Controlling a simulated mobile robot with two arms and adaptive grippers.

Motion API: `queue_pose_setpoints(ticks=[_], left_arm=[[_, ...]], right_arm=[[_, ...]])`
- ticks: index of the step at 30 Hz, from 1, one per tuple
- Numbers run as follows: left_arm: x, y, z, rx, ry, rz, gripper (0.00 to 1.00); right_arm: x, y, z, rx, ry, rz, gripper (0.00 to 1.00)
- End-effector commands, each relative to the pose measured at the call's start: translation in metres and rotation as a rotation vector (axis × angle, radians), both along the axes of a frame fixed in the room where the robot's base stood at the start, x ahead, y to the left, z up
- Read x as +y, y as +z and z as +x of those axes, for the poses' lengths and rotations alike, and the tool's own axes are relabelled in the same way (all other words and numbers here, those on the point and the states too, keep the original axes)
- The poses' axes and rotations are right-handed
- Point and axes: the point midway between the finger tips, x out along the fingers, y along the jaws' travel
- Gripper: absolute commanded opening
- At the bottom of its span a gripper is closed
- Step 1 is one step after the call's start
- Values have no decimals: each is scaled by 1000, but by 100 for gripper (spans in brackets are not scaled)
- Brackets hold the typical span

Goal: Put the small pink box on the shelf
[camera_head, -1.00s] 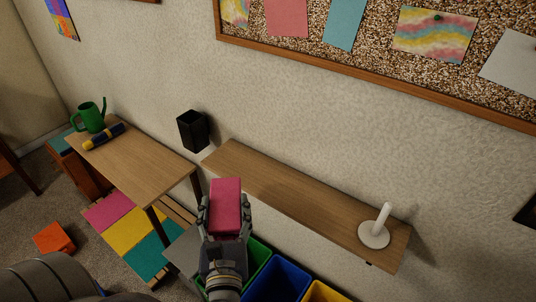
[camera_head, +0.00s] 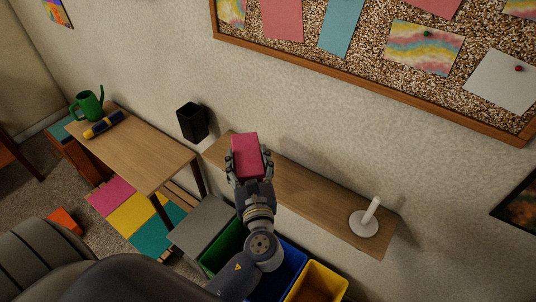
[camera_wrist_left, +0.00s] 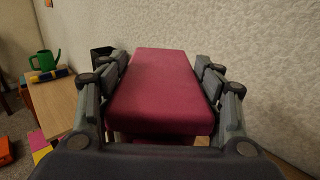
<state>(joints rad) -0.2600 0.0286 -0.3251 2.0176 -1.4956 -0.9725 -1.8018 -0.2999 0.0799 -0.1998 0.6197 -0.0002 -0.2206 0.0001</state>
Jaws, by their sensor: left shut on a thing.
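The small pink box (camera_head: 250,155) is held in my left gripper (camera_head: 249,168), which is shut on its two sides. In the left wrist view the box (camera_wrist_left: 162,90) lies between both fingers (camera_wrist_left: 160,100). The wooden shelf (camera_head: 310,193) is fixed to the wall. In the head view the box and gripper overlap the left part of the shelf. Whether the box touches the shelf cannot be told. My right gripper is not in view.
A white candle holder (camera_head: 363,224) stands at the shelf's right end. A black holder (camera_head: 192,122) is on the wall to the left. A wooden table (camera_head: 140,155) carries a green watering can (camera_head: 88,105). Green, blue and yellow bins (camera_head: 318,284) stand below. The shelf's middle is clear.

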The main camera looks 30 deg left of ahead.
Motion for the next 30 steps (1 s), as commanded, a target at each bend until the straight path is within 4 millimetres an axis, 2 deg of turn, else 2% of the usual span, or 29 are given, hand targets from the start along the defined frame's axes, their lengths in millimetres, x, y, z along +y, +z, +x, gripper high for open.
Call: queue_pose_setpoints(ticks=[3,11,15,20,27,30], left_arm=[[-4,5,29,-5,0,0,26],[-12,4,83,-4,-1,1,26],[-11,-21,82,2,0,3,26],[-11,-32,82,-2,0,1,26],[-12,-64,82,0,-1,2,26],[-12,-66,85,-2,-1,2,26]], right_arm=[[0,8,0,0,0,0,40],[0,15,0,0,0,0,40],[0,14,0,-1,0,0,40],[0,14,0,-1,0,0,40],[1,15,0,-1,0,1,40],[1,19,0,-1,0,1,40]])
